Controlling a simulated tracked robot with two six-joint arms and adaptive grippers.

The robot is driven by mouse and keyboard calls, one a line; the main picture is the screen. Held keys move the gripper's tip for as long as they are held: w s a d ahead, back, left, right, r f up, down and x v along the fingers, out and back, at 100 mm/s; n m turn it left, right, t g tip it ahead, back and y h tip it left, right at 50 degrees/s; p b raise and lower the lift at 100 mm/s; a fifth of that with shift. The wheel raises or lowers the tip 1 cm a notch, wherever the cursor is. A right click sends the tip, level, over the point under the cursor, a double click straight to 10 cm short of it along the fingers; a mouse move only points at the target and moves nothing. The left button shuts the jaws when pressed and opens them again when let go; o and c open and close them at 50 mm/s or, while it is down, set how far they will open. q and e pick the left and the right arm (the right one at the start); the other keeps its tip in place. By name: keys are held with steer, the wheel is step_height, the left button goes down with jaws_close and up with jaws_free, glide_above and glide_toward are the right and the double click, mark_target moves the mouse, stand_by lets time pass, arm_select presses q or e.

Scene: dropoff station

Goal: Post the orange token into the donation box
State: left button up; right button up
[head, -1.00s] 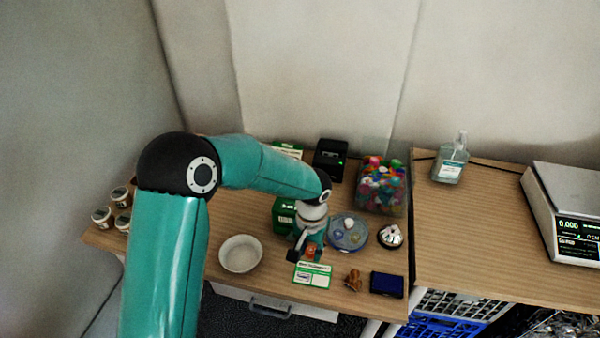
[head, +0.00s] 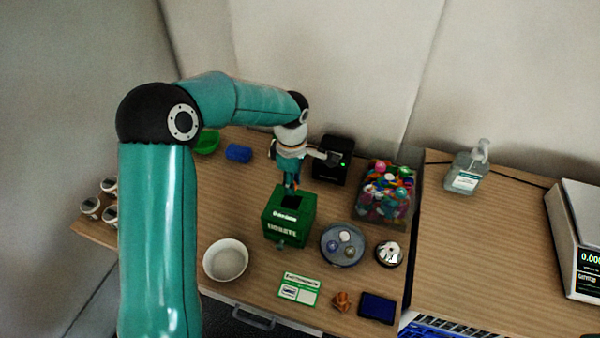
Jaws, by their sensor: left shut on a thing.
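The green donation box (head: 287,229), marked DONATE, stands upright near the middle of the wooden table. A dark opening shows in its top. My left gripper (head: 291,183) points down just above and behind that opening. It is shut on the orange token (head: 291,187), of which only a small bit shows between the fingertips. From this angle I cannot tell whether the token touches the box. My right gripper is not in view.
A white bowl (head: 226,261) stands left of the box and a blue round dish (head: 343,245) right of it. A black device (head: 331,158) and a bin of colourful things (head: 384,193) stand behind. A green-white card (head: 299,291) lies in front.

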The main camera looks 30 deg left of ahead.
mark_target(290, 216)
arm_select(q)
steer(key=shift+w+f, duration=0.1)
steer(key=shift+f, duration=0.25)
steer(key=shift+f+b, duration=1.3)
steer(key=shift+f, duration=0.75)
steer(key=shift+f+b, duration=0.1)
steer(key=shift+b, duration=0.25)
steer(key=o, duration=0.8)
